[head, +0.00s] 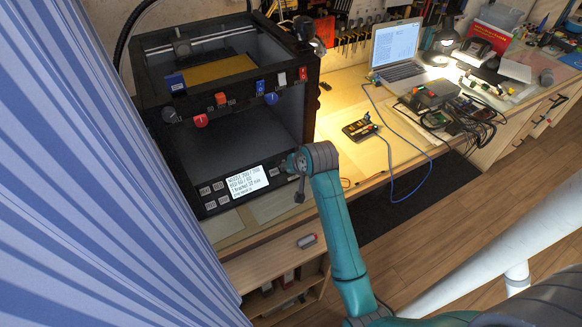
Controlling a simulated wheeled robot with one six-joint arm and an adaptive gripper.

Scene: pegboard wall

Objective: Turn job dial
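A black box-shaped machine (240,130), apparently a 3D printer, stands on the bench at left. Its low front panel has a lit text screen (247,181) with small buttons on both sides. My gripper (296,178) is at the right end of this panel, just right of the screen, seen end-on behind my teal wrist. Its fingers are small, dark and partly covered, so I cannot tell whether they are open or touch the panel. No job dial shows clearly; that panel end is hidden by my gripper. A red knob (200,121) and a blue knob (270,99) show higher up.
A blue striped curtain (90,180) hangs close at left. A laptop (396,52), a blue cable (393,165) and small electronics (360,129) lie on the bench to the right. A shelf (275,258) is below the printer. Wooden floor (470,230) is open at right.

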